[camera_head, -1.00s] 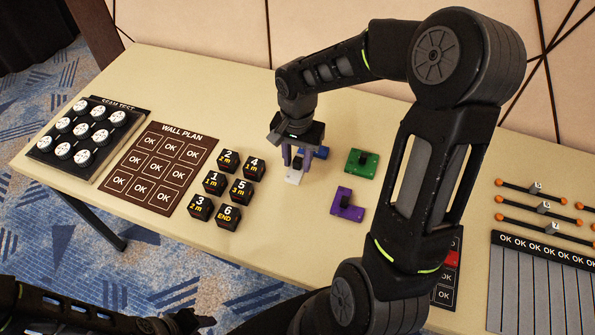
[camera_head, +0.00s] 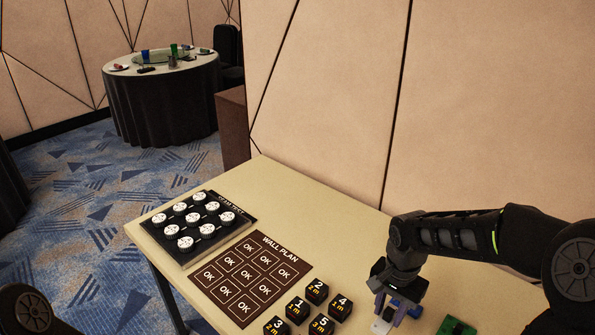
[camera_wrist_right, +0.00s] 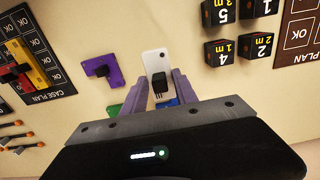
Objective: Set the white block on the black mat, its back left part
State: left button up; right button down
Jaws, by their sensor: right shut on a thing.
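The white block (camera_wrist_right: 153,62) is a flat white piece with a black knob on top. It shows in the right wrist view between my fingers, and its edge shows in the head view (camera_head: 381,326) at the bottom. My right gripper (camera_wrist_right: 160,88) is shut on its knob; in the head view this gripper (camera_head: 389,309) is low over the table. I cannot tell whether the block touches the table. My left gripper is out of view.
Several black numbered cubes (camera_head: 317,291) stand left of my right gripper. Blue (camera_head: 405,304) and green (camera_head: 455,327) pieces lie close to its right. A purple piece (camera_wrist_right: 100,69) and the case plan (camera_wrist_right: 12,22) show in the wrist view.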

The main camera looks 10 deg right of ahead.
jog(key=shift+s+n, duration=0.1)
jog(key=shift+n, duration=0.2)
jog(key=shift+w+d+r+n, duration=0.3)
jog(key=shift+r+n, duration=0.1)
jog(key=shift+n, duration=0.4)
jog(key=w+a+r+n, duration=0.3)
jog(key=w+a+n, duration=0.5)
jog(key=a, duration=0.5)
jog(key=shift+w+n, duration=0.4)
jog(key=shift+w, duration=0.55)
jog(key=shift+d, duration=0.1)
